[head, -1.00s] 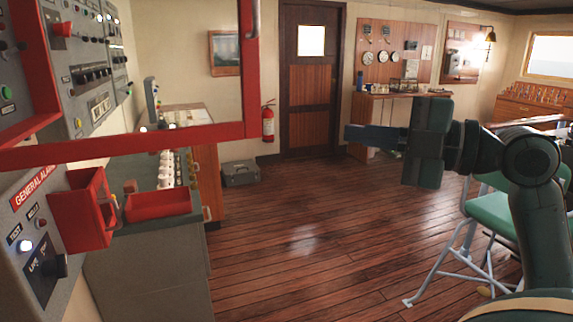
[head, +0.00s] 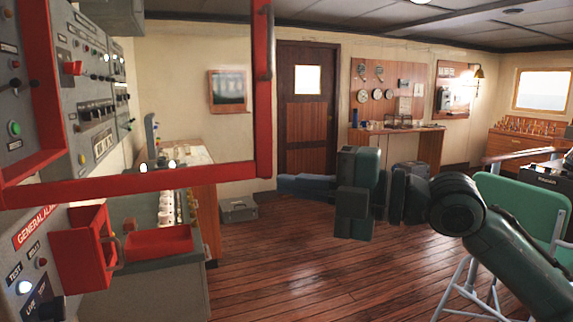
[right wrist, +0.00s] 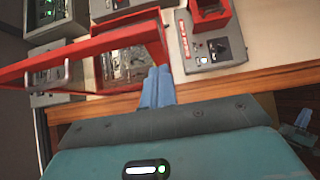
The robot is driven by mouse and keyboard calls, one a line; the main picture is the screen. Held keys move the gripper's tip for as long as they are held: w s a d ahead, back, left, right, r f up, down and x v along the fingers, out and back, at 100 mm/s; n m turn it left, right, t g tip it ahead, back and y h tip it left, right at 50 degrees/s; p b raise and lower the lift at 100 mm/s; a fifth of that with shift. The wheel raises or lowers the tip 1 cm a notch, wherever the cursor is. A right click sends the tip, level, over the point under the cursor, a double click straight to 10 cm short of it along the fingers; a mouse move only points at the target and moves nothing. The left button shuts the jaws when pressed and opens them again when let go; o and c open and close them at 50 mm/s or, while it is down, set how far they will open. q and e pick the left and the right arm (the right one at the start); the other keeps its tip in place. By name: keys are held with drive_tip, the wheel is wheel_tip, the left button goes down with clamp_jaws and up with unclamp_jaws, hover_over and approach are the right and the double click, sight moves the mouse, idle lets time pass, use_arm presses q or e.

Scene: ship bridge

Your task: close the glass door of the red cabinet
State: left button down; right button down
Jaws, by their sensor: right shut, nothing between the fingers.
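The glass door (head: 262,100) of the red cabinet stands open, its red frame reaching across the left of the head view. Its upright handle (head: 268,40) is on the right-hand bar. The red cabinet (head: 42,100) is partly cut off at the left edge. It also shows in the right wrist view (right wrist: 97,72), with the door's handle (right wrist: 45,75) at the left. My right gripper (head: 280,184) is shut and empty, with its fingertips just right of the door's lower right corner in the picture. Contact cannot be told. My left gripper is out of view.
A red-lidded general alarm box (head: 85,250) is below the door, above a grey console (head: 150,285). A grey case (head: 238,209) lies on the floor. A green chair (head: 525,205) stands at the right. The middle floor is clear.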

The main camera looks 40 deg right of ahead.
sight(262, 174)
drive_tip(key=shift+w+d+p, duration=0.25)
drive_tip(key=shift+w, duration=0.75)
drive_tip(key=shift+w+d+p, duration=0.2)
drive_tip(key=shift+w, duration=0.75)
drive_tip(key=shift+w, duration=0.1)
